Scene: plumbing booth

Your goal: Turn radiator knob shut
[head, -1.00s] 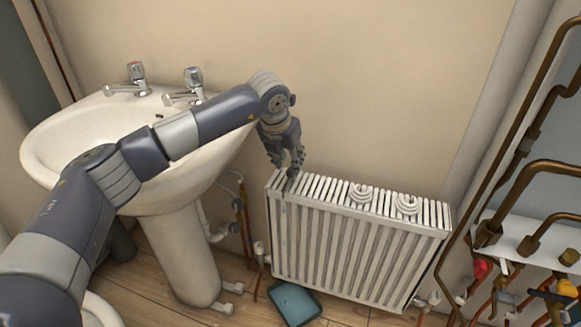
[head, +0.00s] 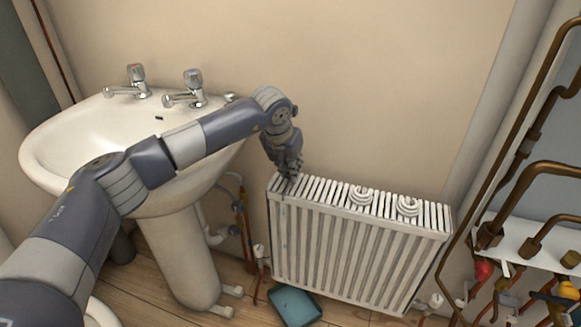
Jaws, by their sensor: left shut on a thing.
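The white ribbed radiator (head: 345,250) stands against the wall right of the basin. My left gripper (head: 288,177) points down at the left end of its top. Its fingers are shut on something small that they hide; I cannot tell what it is. Two round white ridged pieces, a left one (head: 361,197) and a right one (head: 408,207), sit on the radiator top, apart from the gripper. A white-capped valve (head: 259,252) shows low at the radiator's left side, and another (head: 435,301) at its lower right. My right gripper is not in view.
A white pedestal basin (head: 45,150) with two taps stands at the left, under my left arm. Copper pipes (head: 515,150) and coloured valve handles fill the right side. A teal tray (head: 295,304) lies on the wood floor before the radiator.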

